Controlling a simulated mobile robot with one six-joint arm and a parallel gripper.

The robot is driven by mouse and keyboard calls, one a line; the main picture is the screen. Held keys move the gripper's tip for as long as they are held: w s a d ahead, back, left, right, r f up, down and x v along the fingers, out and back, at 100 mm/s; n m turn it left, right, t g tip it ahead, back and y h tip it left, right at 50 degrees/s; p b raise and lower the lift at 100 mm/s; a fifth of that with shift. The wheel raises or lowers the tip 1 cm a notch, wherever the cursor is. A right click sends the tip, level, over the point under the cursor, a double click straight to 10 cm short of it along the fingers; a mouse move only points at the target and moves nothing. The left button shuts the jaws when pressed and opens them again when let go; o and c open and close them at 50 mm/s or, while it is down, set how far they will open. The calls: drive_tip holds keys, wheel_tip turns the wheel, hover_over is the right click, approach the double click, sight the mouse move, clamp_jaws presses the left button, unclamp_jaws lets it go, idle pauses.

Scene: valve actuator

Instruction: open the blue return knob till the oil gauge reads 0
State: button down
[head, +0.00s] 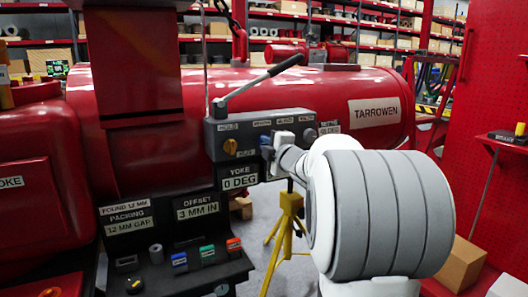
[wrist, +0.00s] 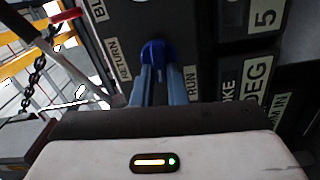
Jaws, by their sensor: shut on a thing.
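The blue return knob (wrist: 155,52) sits on the dark control panel, with a RETURN label on its left and a RUN label on its right in the wrist view. My gripper (wrist: 158,72) is shut on the knob, one finger on each side. In the head view my gripper (head: 268,148) is at the front of the grey control box (head: 223,142), and my arm's white and grey links cover the space to its right. The knob is mostly hidden there. I cannot make out an oil gauge reading in either view.
A long lever (head: 262,80) rises from the box's top. An orange knob (head: 230,147) is to the left on its face. A YOKE 0 DEG plate (head: 239,179) hangs below. A yellow tripod (head: 290,205) stands under the arm. A red tank (head: 340,90) lies behind.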

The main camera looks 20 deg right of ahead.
idle(0.3)
drive_tip(key=c, duration=1.4)
unclamp_jaws()
drive_tip(key=shift+c, duration=0.2)
drive_tip(key=s+p, duration=0.1)
drive_tip(key=s, duration=0.6)
drive_tip(key=shift+s+d, duration=0.15)
drive_tip(key=shift+s, duration=0.25)
